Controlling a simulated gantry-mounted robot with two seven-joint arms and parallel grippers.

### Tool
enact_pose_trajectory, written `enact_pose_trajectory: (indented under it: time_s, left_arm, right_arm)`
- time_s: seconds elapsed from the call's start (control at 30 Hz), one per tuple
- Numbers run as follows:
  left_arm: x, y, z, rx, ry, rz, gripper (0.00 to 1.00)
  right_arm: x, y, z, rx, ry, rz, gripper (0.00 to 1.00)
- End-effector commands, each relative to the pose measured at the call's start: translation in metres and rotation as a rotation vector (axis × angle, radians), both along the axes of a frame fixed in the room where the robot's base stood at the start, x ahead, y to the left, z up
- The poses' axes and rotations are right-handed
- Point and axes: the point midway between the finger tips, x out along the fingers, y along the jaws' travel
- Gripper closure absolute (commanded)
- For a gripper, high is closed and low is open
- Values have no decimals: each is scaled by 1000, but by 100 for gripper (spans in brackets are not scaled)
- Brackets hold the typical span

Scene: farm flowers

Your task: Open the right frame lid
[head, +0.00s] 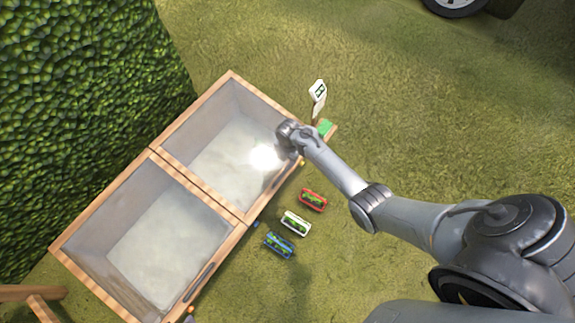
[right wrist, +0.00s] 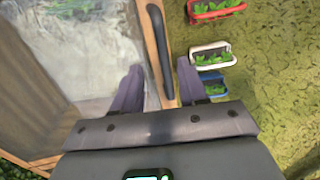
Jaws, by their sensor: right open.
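The wooden cold frame has two glazed sections side by side. The right frame lid (head: 214,190) lies flat and looks shut, with a bright glare on its glass. Its dark bar handle (right wrist: 157,45) runs along the front wooden rail. My right gripper (right wrist: 160,85) is open and empty, with one finger over the glass side and the other over the grass side. The handle and rail lie between and ahead of the fingers; I cannot tell whether they touch. In the head view the right wrist covers the frame's right corner. My left gripper is not in view.
Red (head: 313,200), white (head: 295,223) and blue (head: 279,245) planters stand on the grass in front. The left frame lid (head: 100,292) looks shut. A sign (head: 318,92) stands by the right corner. A hedge (head: 90,90) rises behind. Open grass lies to the right.

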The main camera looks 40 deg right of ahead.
Motion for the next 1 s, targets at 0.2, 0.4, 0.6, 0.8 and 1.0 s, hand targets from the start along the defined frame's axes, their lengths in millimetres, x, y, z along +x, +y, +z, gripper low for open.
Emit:
enact_pose_trajectory:
  time_s: [0.2,0.4,0.6,0.8,1.0]
  left_arm:
    - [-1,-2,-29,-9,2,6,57]
    - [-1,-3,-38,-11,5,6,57]
    - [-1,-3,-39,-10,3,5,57]
    - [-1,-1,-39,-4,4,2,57]
    - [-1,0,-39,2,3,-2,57]
  right_arm:
    - [0,1,-36,1,0,0,58]
    - [0,1,-49,1,0,1,58]
    - [0,1,-51,0,0,0,58]
    - [0,1,-51,1,0,0,59]
    - [0,1,-51,1,0,0,90]
